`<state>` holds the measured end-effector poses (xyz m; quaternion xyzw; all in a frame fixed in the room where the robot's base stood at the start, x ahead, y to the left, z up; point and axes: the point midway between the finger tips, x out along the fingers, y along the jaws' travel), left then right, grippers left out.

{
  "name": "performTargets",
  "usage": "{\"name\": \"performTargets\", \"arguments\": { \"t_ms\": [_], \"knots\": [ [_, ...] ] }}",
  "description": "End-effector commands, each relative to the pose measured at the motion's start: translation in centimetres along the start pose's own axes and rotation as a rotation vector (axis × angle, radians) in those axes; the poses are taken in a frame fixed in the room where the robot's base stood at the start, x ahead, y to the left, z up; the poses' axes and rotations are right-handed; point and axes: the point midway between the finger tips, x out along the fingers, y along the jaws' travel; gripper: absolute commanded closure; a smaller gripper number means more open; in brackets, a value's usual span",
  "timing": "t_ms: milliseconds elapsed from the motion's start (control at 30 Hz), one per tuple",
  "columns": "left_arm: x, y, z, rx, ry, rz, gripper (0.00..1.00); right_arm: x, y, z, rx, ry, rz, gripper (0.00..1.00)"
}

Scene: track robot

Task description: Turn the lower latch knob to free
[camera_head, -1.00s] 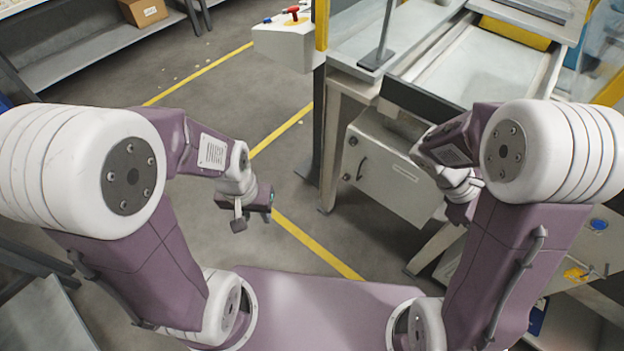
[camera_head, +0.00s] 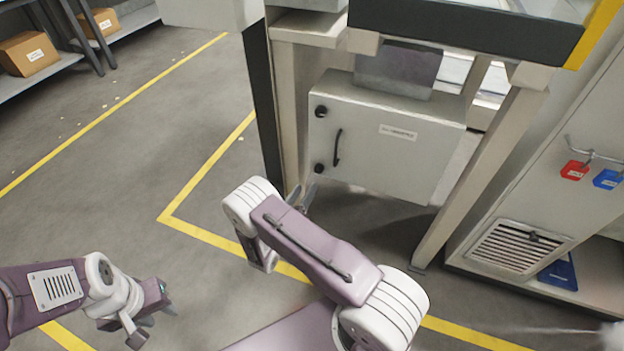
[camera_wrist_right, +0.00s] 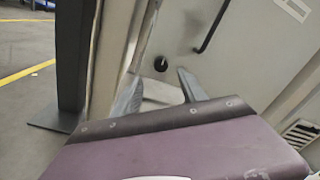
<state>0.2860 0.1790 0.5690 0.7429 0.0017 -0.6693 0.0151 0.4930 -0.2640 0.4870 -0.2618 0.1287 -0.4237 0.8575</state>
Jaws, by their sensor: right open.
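The lower latch knob (camera_head: 320,168) is a small black round knob at the lower left of the grey cabinet door (camera_head: 385,155). The upper latch knob (camera_head: 320,111) is above it, near the door's top left corner. My right gripper (camera_head: 301,197) is open and empty, just below and left of the lower knob. In the right wrist view the lower knob (camera_wrist_right: 160,64) appears beyond the two spread fingertips (camera_wrist_right: 157,82), roughly between them and apart from both. My left gripper (camera_head: 152,318) is open and empty over the floor at lower left.
A black door handle (camera_head: 337,147) is beside the knobs. Table legs (camera_head: 480,175) flank the cabinet, with a dark post (camera_head: 265,115) at left. Red (camera_head: 574,171) and blue (camera_head: 608,180) tags hang at right. The floor at left is clear.

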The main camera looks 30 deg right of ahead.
Motion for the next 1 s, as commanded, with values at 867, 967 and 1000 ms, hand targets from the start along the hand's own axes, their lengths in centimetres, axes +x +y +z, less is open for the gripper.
{"name": "performTargets", "arguments": {
  "t_ms": [867,967,1000],
  "knots": [
    [3.4,-0.1,0.4,0.0,-0.001,0.0,0.64,8.2,-0.1,-0.1,0.001,0.002,-0.002,0.87],
    [3.4,-0.1,0.4,0.0,-0.001,0.0,0.64,8.2,-0.1,-0.1,0.001,0.002,-0.002,1.0],
    [3.4,-0.1,0.4,0.0,-0.001,0.0,0.64,8.2,-0.1,-0.1,0.001,0.002,-0.002,1.0]
  ]
}}
